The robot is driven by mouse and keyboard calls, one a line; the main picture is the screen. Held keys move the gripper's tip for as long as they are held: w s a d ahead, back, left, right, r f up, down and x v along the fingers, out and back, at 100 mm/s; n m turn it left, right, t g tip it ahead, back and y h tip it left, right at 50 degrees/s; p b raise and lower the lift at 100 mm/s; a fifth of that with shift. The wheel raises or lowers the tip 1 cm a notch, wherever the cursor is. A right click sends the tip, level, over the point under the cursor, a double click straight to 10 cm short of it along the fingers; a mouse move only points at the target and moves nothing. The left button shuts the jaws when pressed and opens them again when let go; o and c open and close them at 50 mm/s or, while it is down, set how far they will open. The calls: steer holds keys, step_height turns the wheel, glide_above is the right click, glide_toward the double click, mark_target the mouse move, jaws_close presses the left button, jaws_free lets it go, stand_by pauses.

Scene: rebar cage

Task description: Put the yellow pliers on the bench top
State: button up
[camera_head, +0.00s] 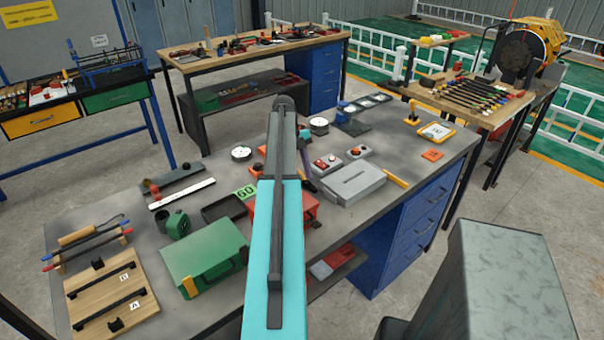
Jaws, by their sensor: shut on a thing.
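My arm rises through the middle of the view and hides part of the grey bench top (225,170). Only a small dark part of my gripper (311,187) shows just right of the arm, low over the middle of the bench. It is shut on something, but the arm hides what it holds. I cannot make out the yellow pliers for certain. A yellow-orange bar (396,179) lies near the bench's right front edge, beside a grey box (354,184); it is too small to identify.
A green case (204,252), a dark tray (224,208) and a wooden board (112,294) crowd the bench's left. A red box (303,208) sits partly behind my arm. Bare bench shows around (410,150).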

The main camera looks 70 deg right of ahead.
steer(key=shift+f, duration=0.1)
steer(key=o, duration=1.2)
steer(key=shift+p+v, duration=1.65)
steer(key=shift+v, duration=4.45)
steer(key=shift+s, duration=0.2)
